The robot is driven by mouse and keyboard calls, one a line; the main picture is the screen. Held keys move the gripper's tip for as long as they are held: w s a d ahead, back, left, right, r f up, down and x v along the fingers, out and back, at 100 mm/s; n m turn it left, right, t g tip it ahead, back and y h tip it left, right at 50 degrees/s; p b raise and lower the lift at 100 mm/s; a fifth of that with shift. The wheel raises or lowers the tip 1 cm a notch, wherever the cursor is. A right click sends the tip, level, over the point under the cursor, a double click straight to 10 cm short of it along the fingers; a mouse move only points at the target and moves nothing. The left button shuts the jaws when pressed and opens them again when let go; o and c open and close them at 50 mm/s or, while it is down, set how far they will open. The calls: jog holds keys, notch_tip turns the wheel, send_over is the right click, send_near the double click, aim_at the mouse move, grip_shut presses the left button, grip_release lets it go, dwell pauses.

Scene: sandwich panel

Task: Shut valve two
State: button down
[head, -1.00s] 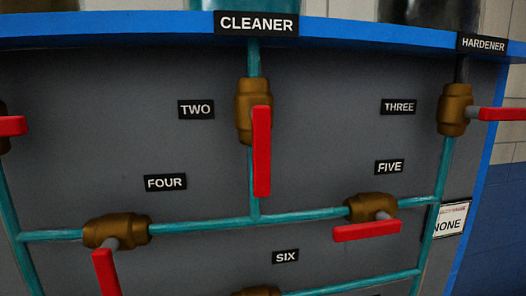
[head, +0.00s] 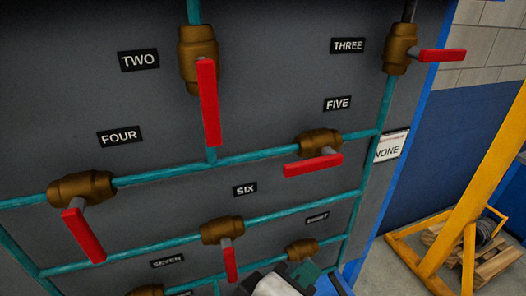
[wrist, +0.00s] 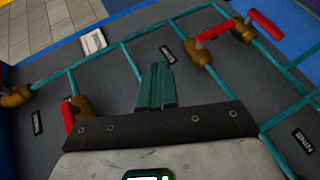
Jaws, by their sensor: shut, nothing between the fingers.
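Valve two (head: 198,58) is a brass body on a vertical teal pipe, beside the label TWO (head: 139,60). Its red handle (head: 209,102) points down, in line with the pipe. My gripper (head: 306,272) is at the bottom of the head view, below and right of valve two and well apart from it. In the wrist view my gripper's teal fingers (wrist: 156,82) are shut together with nothing between them. I cannot tell valve two in the wrist view.
Valve four's handle (head: 84,235), valve five's handle (head: 313,165), valve six's handle (head: 230,260) and valve three's handle (head: 442,55) stick out from the grey panel. A yellow frame (head: 470,200) stands on the floor at right, with a wooden pallet by it.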

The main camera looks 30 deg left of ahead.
jog(key=s+a+r+n+t+y+p, duration=0.1)
jog(key=s+a+r, duration=0.3)
jog(key=s+r, duration=0.3)
jog(key=s+a+r+n+t+y, duration=0.1)
jog(key=s+a+r+n+t, duration=0.1)
jog(key=s+a+r, duration=0.35)
jog(key=s+a+r+n+t+y+p, duration=0.1)
jog(key=s+a+r+y, duration=0.15)
jog(key=s+r, duration=0.6)
jog(key=p, duration=0.3)
send_near(208, 103)
jog(key=w+a+f, duration=0.2)
jog(key=w+a, duration=0.1)
jog(key=a, duration=0.2)
jog(key=shift+w+d+f+h+p, duration=0.1)
jog(key=shift+w+d+h+p, duration=0.15)
jog(key=shift+w+d, duration=0.4)
jog(key=shift+w+d+f+h+p, duration=0.2)
jog(key=shift+w+d, duration=0.25)
jog(key=shift+w, duration=0.4)
jog(key=shift+a+t, duration=0.1)
jog(key=shift+t, duration=0.2)
